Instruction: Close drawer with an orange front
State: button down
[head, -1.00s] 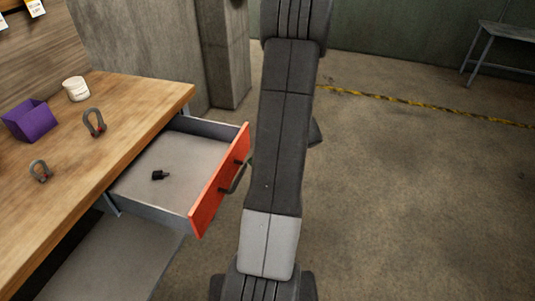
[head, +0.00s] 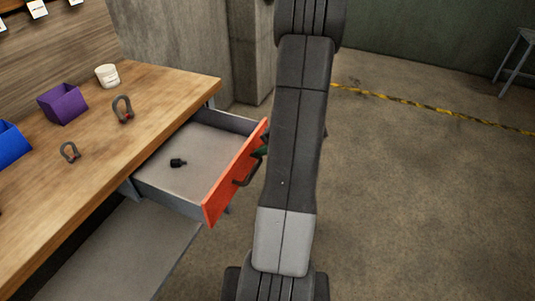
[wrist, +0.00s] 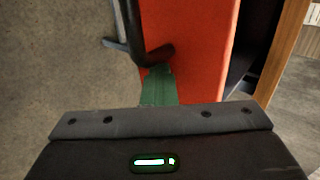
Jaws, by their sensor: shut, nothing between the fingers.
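The drawer's orange front (head: 236,177) stands out from the wooden workbench, so the drawer is open. Its grey inside (head: 200,150) shows, with a small black object (head: 178,162) lying in it. The front has a dark bar handle (head: 246,172), partly behind my arm in the head view. In the wrist view the orange front (wrist: 190,60) fills the middle, with the handle (wrist: 135,35) at its left. My gripper (wrist: 158,72) is shut and empty, its green fingers at the front beside the handle's end. They look to be touching the front; exact contact is unclear.
The workbench (head: 165,95) holds a purple bin (head: 62,104), a blue bin (head: 10,146), a white tub (head: 107,76) and two shackles (head: 122,110). A grey lower shelf (head: 130,245) is below. The floor at right (head: 420,200) is clear.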

jog(key=b, duration=0.4)
send_over(202, 144)
jog(key=shift+s+d, duration=0.25)
jog(key=shift+d, duration=0.1)
jog(key=shift+w+a, duration=0.2)
jog(key=shift+a, duration=0.35)
jog(key=shift+w+a+r, duration=0.1)
jog(key=shift+d+f, duration=0.2)
jog(key=shift+d, duration=0.2)
jog(key=d, duration=0.1)
jog(key=s+d, duration=0.1)
jog(key=d+r+b, duration=0.1)
jog(key=shift+s+d, duration=0.35)
jog(key=shift+d, duration=0.05)
jog(key=v, duration=0.9)
